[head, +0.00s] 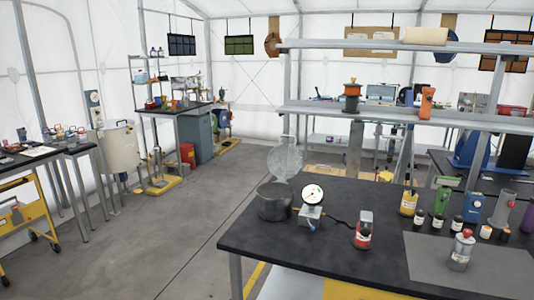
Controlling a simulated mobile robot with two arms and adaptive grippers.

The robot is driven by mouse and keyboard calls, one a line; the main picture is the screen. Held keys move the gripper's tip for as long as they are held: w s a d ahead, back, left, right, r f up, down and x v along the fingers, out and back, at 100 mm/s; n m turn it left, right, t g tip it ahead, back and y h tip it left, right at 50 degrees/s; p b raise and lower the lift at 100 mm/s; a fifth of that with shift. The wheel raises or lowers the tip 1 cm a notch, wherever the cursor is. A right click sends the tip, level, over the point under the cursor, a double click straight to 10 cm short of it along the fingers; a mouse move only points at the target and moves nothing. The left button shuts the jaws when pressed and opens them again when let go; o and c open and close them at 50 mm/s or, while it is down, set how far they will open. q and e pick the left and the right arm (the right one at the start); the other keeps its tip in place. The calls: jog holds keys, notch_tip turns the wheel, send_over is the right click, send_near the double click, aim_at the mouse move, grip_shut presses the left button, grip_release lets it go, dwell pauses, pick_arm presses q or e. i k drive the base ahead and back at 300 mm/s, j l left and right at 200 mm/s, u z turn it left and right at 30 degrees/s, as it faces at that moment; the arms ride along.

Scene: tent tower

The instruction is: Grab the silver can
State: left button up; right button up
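A silver can (461,252) with a red top stands upright on a grey mat (425,262) at the right front of the black-topped table (310,237). Neither of my grippers shows in the head view, and nothing touches the silver can.
A dark pot (273,203) and a dial gauge (313,194) stand on the table's left part. Several bottles and a yellow can (408,203) stand behind the mat. A raised shelf (390,113) runs over the back. Open floor (180,235) lies to the left.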

aim_at(462, 249)
jog(key=k+l+z, duration=0.15)
jog(key=z, duration=1.1)
jog(key=k+l, duration=0.05)
